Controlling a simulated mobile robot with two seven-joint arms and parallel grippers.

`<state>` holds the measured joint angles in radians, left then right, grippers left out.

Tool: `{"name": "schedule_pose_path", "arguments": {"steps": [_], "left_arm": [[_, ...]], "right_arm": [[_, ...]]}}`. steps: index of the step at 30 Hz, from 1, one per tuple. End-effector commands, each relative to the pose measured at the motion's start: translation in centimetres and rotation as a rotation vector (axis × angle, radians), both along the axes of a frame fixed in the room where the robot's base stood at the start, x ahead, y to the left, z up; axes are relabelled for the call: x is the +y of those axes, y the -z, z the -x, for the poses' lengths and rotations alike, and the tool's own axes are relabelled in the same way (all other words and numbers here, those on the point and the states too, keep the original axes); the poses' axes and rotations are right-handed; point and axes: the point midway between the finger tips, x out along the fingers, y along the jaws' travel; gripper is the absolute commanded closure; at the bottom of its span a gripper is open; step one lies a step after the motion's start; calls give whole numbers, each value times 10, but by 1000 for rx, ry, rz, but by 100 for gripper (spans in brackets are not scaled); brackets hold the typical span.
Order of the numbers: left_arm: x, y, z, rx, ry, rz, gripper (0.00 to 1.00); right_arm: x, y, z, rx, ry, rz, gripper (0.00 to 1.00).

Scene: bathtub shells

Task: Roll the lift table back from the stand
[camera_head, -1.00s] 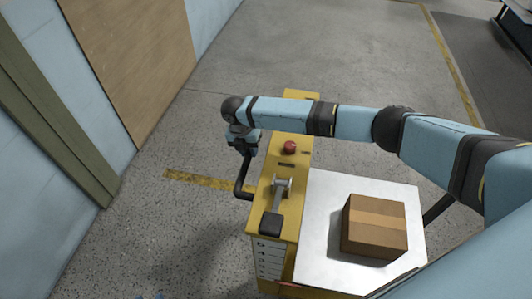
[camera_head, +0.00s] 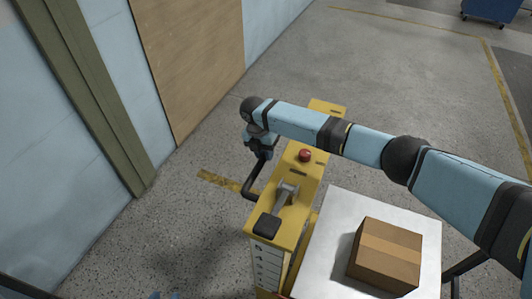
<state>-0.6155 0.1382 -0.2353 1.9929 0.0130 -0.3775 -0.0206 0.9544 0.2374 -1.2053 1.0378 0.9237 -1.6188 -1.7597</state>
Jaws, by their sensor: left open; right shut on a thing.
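The lift table has a yellow column (camera_head: 259,232) with a red button and a lever on top. Its pale metal platform (camera_head: 326,232) carries a cardboard box (camera_head: 385,255). My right arm reaches in from the right across the table. My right gripper (camera_head: 263,152) is shut on the black handle bar (camera_head: 251,186) on the column's left side. Small blue tips at the bottom edge look like my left gripper (camera_head: 167,296), open and empty, apart from the table and mostly cut off. I cannot make out the stand.
A blue wall with a wooden panel (camera_head: 190,60) and a green post (camera_head: 75,95) runs along the left. A yellow floor stripe (camera_head: 218,180) lies left of the handle. Grey floor is open beyond the table. A blue container (camera_head: 490,10) stands far off at the top right.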

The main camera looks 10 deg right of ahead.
Motion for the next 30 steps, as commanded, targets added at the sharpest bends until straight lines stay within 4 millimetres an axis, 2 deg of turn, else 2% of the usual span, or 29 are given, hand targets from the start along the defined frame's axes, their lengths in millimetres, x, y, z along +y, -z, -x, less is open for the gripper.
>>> {"name": "schedule_pose_path", "arguments": {"steps": [1,3,4,12,16,20,30], "left_arm": [[1,-1,0,-1,0,-1,57],[1,-1,-1,-3,0,-1,57],[1,-2,-1,-3,0,-1,57],[1,-2,-1,-4,0,0,57],[1,-1,-1,-4,0,-1,57],[1,2,-1,-4,0,-1,57],[1,11,0,0,0,-2,57]], "right_arm": [[-1,-1,-1,-2,0,0,70],[-1,-1,-1,-2,0,0,54],[-1,-1,-1,-2,0,1,50],[-1,-1,0,-1,0,1,50],[1,-10,-2,-1,0,0,50],[4,-32,-5,-3,-2,0,50],[16,-106,-13,-4,-2,-1,50]]}}
